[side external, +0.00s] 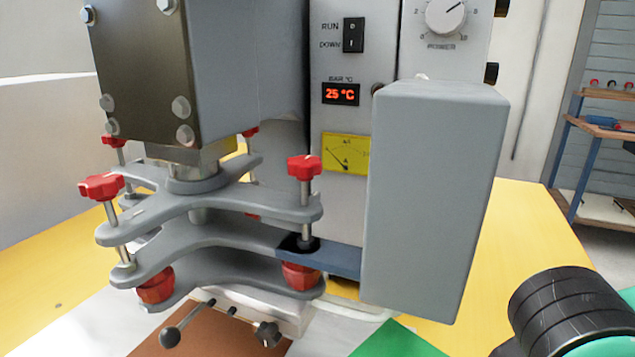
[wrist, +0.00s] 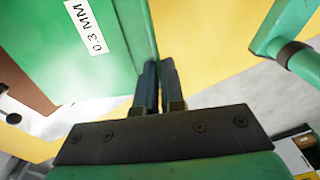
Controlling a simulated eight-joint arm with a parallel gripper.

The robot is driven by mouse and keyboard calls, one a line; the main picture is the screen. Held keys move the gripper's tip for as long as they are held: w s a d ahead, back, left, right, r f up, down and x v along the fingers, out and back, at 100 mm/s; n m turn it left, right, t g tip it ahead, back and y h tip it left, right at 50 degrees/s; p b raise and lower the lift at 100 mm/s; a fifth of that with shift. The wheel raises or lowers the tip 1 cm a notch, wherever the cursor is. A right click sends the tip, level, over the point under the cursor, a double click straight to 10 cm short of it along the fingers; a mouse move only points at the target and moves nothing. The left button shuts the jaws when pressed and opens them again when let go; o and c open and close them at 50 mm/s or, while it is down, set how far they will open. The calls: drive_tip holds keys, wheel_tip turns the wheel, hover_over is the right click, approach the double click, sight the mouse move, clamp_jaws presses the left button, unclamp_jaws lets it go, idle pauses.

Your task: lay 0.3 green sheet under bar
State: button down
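The green sheet (wrist: 100,45) fills the upper left of the wrist view and carries a white "0.3 MM" label. A darker strip runs along its right edge down to my fingers. My gripper (wrist: 160,68) has its two dark fingers close together, and they appear shut on this edge strip. In the side view a corner of green sheet (side external: 400,341) shows at the bottom, right of the press; my fingers are out of that picture. The bar is the blue-grey bar (side external: 340,260) between the clamp plates and the grey box.
A brown sheet (side external: 215,335) lies below the clamp plates (side external: 200,262), by a black-knobbed lever (side external: 171,337). The grey box (side external: 430,200) stands over the yellow table (side external: 530,235). The clamp has red knobs (side external: 304,167). The display reads 25 °C.

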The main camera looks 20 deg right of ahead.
drive_tip(key=d+r+m, duration=0.1)
drive_tip(key=m, duration=0.1)
drive_tip(key=w+d+r+m, duration=0.1)
drive_tip(key=r+m, duration=0.1)
drive_tip(key=w+d+r+m, duration=0.1)
drive_tip(key=m, duration=0.1)
drive_tip(key=shift+w+d+r+m, duration=0.1)
drive_tip(key=shift+d+r+m, duration=0.1)
drive_tip(key=shift+m, duration=0.2)
drive_tip(key=w+d+r+m, duration=0.2)
drive_tip(key=d+r+m, duration=0.3)
drive_tip(key=d+m, duration=0.45)
drive_tip(key=w+d+r+m, duration=0.2)
drive_tip(key=d+r+m, duration=0.3)
drive_tip(key=d+m, duration=0.4)
drive_tip(key=w+d+f+m, duration=0.2)
drive_tip(key=w+d, duration=0.3)
drive_tip(key=d, duration=0.5)
drive_tip(key=w+d+f+m, duration=0.1)
drive_tip(key=w+d+m, duration=0.3)
drive_tip(key=d, duration=0.6)
hover_over(496, 271)
wheel_tip(496, 271, down, 14)
drive_tip(key=f, duration=0.1)
wheel_tip(496, 271, down, 9)
drive_tip(key=shift+f, duration=0.1)
